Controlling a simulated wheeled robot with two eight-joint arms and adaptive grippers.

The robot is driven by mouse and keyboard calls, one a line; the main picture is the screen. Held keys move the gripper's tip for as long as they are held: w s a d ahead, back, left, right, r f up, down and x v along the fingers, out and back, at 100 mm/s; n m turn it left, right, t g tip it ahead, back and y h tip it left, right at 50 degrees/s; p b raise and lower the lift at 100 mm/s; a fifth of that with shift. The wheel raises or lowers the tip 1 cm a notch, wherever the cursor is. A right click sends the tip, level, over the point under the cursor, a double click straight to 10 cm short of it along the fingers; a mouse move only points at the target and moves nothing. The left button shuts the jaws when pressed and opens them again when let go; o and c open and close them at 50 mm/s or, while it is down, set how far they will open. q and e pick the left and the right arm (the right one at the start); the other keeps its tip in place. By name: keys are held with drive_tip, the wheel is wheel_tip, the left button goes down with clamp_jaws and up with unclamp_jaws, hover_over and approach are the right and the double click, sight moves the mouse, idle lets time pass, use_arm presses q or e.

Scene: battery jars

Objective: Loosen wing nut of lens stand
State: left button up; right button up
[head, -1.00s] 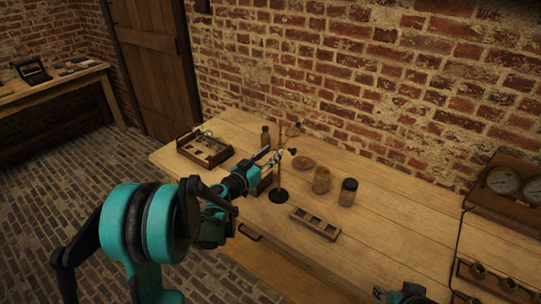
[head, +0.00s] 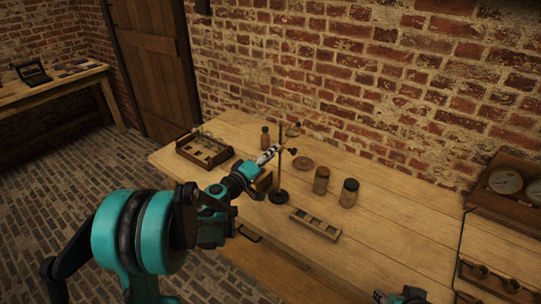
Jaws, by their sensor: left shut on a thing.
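The lens stand (head: 280,172) stands upright on the workbench, with a thin dark pole, a round dark base and small arms near its top. My left gripper (head: 268,155) reaches in from the left, its fingertips at the upper part of the pole. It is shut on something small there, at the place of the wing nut. The wing nut itself is hidden by the fingers and too small to make out. Part of my right arm's end (head: 408,295) shows at the bottom edge; its fingers cannot be made out.
A wooden tray with compartments (head: 228,153) lies left of the stand, and a small bottle (head: 265,138) stands behind. A round dish (head: 303,164), two jars (head: 321,181) (head: 349,193) and a slotted wooden block (head: 315,224) are to the right. A gauge box (head: 503,200) stands far right.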

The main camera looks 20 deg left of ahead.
use_arm(q)
drive_tip(key=n, duration=0.8)
drive_tip(key=shift+n+b, duration=0.3)
drive_tip(key=shift+n, duration=0.3)
drive_tip(key=o, duration=1.2)
drive_tip(key=shift+c, duration=0.2)
drive_tip(key=v, duration=1.2)
